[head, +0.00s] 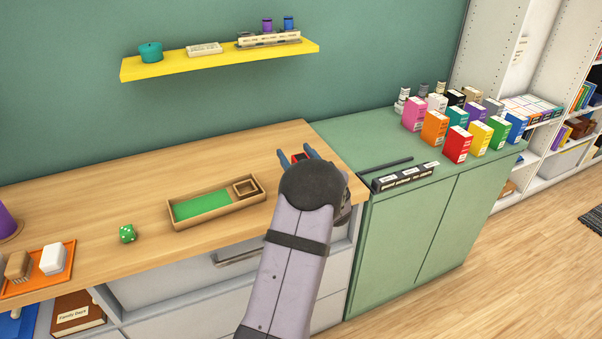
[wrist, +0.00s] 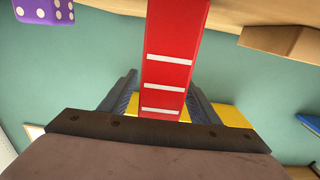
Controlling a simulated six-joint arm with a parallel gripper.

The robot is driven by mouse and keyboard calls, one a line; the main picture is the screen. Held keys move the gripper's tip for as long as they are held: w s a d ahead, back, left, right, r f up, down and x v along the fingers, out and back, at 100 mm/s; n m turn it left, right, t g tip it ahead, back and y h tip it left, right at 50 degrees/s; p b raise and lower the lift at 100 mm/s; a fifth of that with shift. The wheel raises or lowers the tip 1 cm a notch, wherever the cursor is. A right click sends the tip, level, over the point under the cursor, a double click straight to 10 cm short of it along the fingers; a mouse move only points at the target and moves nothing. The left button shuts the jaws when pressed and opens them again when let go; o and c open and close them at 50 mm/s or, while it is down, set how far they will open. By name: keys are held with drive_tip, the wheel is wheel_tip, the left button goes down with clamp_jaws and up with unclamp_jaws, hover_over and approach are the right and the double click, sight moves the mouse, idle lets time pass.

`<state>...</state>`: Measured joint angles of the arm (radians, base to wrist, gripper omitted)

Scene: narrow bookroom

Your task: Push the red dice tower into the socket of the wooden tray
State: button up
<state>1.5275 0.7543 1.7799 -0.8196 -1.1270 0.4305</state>
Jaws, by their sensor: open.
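The wooden tray (head: 219,214) lies on the wooden counter, with a green floor and a square socket (head: 245,187) at its right end. The socket looks empty. The red dice tower (head: 301,157) shows only as a small red patch beyond my arm, right of the tray. In the wrist view the tower (wrist: 172,60) is a long red block with white stripes. My gripper (head: 297,157) is open, its blue fingers on either side of the tower, with gaps visible on both sides. The arm hides most of the tower in the head view.
A green die (head: 127,233) sits left of the tray. A purple die (wrist: 42,11) shows in the wrist view. A yellow shelf (head: 220,60) hangs above. A black strip (head: 405,177) and coloured boxes stand on the green cabinet (head: 345,135). The counter behind the tray is clear.

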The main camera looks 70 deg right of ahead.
drive_tip(key=c, duration=1.1)
drive_tip(key=shift+c, duration=0.2)
wheel_tip(320, 180, up, 10)
drive_tip(key=w+a+p, duration=0.1)
drive_tip(key=w+a, duration=0.3)
drive_tip(key=w, duration=0.3)
drive_tip(key=w+a+f+n+t+y+p, duration=0.1)
drive_tip(key=w+a, duration=0.3)
drive_tip(key=w, duration=0.3)
drive_tip(key=shift+w+a+f, duration=0.15)
drive_tip(key=shift+w, duration=0.05)
